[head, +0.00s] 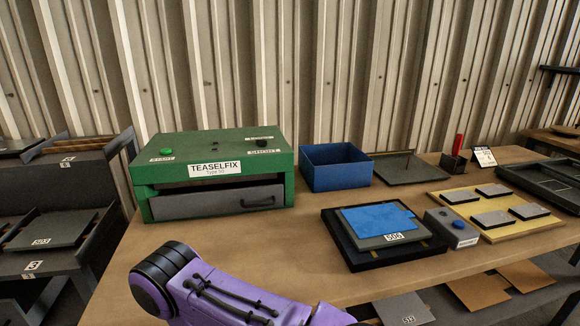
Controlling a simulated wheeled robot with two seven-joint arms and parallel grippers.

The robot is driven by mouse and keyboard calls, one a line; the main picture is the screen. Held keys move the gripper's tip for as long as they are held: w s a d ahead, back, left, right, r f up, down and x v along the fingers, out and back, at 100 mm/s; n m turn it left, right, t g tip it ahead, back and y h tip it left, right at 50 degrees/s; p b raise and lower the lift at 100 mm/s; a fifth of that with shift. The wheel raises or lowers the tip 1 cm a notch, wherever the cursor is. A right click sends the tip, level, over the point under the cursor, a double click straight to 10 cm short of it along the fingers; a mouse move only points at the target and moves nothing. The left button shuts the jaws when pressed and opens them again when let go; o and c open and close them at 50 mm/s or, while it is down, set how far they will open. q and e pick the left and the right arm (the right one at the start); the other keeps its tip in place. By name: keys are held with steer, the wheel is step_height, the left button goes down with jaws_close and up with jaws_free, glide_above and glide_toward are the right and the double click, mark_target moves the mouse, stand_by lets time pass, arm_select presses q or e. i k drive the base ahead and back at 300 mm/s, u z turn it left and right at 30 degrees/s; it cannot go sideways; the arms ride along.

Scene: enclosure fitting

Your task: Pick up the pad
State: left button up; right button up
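No label names the pad, so I cannot tell for sure which thing it is. A flat blue sheet (377,217) with a notched edge lies on a grey plate (420,231) labelled 506, inside a black tray (362,262). Several flat grey pads, one of them the near-left pad (491,218), lie apart on a yellow board (521,233) to the right. A purple arm link of mine crosses the bottom of the head view. Neither gripper is in the picture.
A green TEASELFIX machine (282,158) with a grey drawer front (218,203) stands at left. Behind are an open blue box (336,182) and a dark tray (438,176). A small grey button box (447,238) sits between black tray and yellow board. The table (270,247) before the machine is clear.

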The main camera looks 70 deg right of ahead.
mark_target(532, 211)
steer(key=z, duration=2.5)
